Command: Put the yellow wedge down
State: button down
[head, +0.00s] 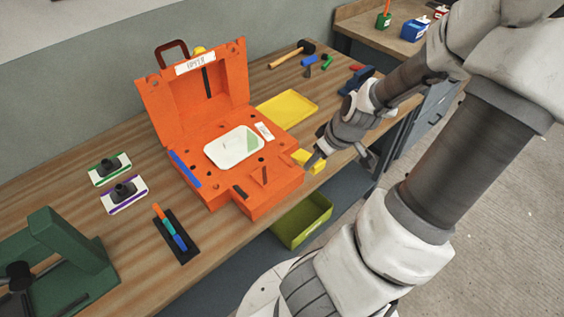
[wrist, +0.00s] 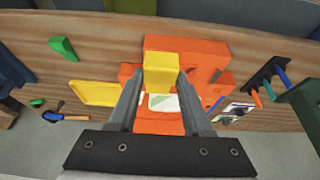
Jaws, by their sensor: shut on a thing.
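My gripper (head: 316,160) is shut on the yellow wedge (wrist: 161,72), which sits between the two fingertips in the wrist view. In the head view the yellow wedge (head: 312,165) shows just right of the open orange mould (head: 270,196), near the bench's front edge, partly hidden by the fingers. In the wrist view the wedge overlaps the orange mould (wrist: 205,54) behind it. I cannot tell whether the wedge touches the mould or the bench.
A yellow tray (head: 290,106) lies behind the gripper on the bench, with a mallet (head: 293,54) and small tools beyond. A green block (wrist: 62,47) stands on the wood in the wrist view. A green bin (head: 302,222) is below the bench edge. Bare wood shows left of the mould.

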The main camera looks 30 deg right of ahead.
jog(key=w+a+f+b, duration=0.1)
jog(key=w+f, duration=0.1)
jog(key=w, duration=0.1)
jog(key=w+f+b, duration=0.2)
jog(key=w, duration=0.2)
jog(key=w+a+f+b, duration=0.1)
jog(key=w+f, duration=0.1)
jog(key=w, duration=0.1)
jog(key=shift+w+a+f, duration=0.35)
jog(key=shift+f+b, duration=0.55)
jog(key=shift+f, duration=1.4)
jog(key=shift+f, duration=0.15)
jog(key=shift+c, duration=1.7)
grip_release()
